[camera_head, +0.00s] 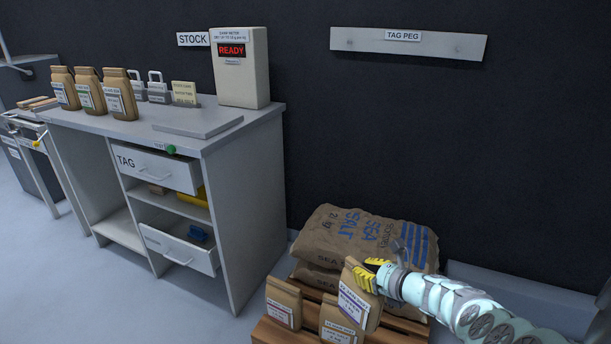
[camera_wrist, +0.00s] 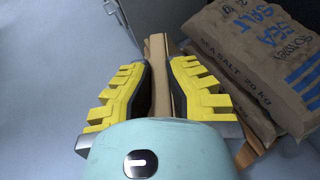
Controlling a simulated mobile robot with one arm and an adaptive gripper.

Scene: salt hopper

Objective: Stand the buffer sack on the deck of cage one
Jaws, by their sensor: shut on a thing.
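My gripper (camera_head: 368,275) is shut on the top of a small brown paper sack (camera_head: 358,293) with a white label. The label is too small to read, so I cannot tell whether it is the buffer sack. In the wrist view, the yellow fingers (camera_wrist: 160,85) press on both sides of the sack's folded top (camera_wrist: 160,50). The sack is upright, slightly tilted, at the front of a wooden pallet (camera_head: 270,333); I cannot tell if it touches the pallet. Two similar sacks stand beside it, one on the left (camera_head: 284,302) and one in front (camera_head: 338,325). I cannot identify cage one.
Large sea salt sacks (camera_head: 365,238) lie stacked on the pallet behind my gripper. A grey workbench (camera_head: 262,190) on the left carries several paper bags (camera_head: 90,92) and a READY meter (camera_head: 240,70). Its lower drawer (camera_head: 180,250) stands out. Floor is clear between the bench and pallet.

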